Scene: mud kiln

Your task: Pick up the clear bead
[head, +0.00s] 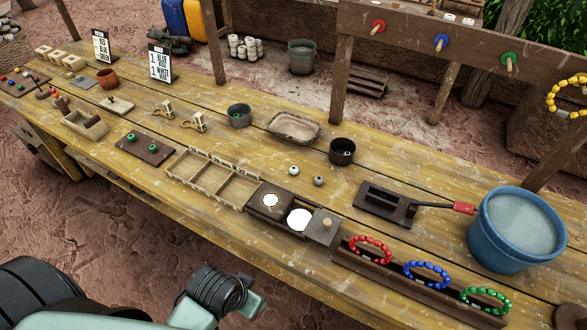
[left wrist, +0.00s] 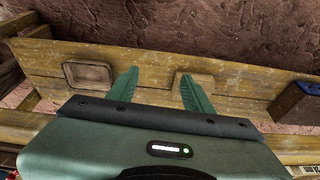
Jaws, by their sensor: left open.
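Two small round beads lie on the table right of centre in the head view: a pale, whitish bead (head: 293,171) and a greyer bead (head: 319,181). I cannot tell for sure which one is clear. A small light spot also shows inside the dark cup (head: 343,152) behind them. My left arm reaches in at the bottom of the head view, in front of the table and well short of the beads; its fingertips are not clear there. In the left wrist view my left gripper (left wrist: 160,88) is open, with nothing between its green fingers. No bead shows there. My right gripper is not in view.
A divided wooden tray (head: 211,184), a dark box with two white discs (head: 300,220) and a long-handled dark pan (head: 385,206) stand around the beads. A blue bucket (head: 516,228) is at the right. Red, blue and green bracelets (head: 427,274) sit along the front edge.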

